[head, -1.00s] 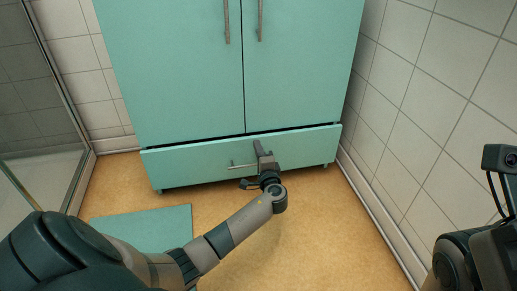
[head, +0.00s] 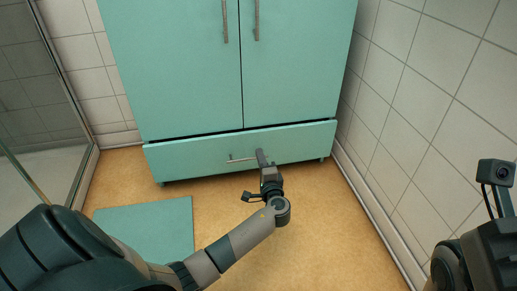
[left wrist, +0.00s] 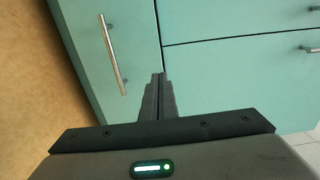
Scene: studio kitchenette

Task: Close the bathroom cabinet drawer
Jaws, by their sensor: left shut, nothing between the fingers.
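The bathroom cabinet (head: 185,70) is teal with two tall doors. Its wide bottom drawer (head: 200,158) stands slightly out, with a dark gap along its top edge. The drawer's bar handle (head: 241,160) is in the middle of its front. My left gripper (head: 261,153) is shut and empty, in front of the drawer near the handle's right end. In the left wrist view its closed fingers (left wrist: 159,78) point at the drawer front (left wrist: 115,25) near its top edge, beside the handle (left wrist: 112,55). Contact is hard to tell. My right gripper's fingers are out of view.
A teal mat (head: 150,228) lies on the orange-brown floor in front of the cabinet's left side. A glass shower screen (head: 40,90) stands at the left. A tiled wall (head: 430,100) runs along the right. Floor to the right of my left arm is clear.

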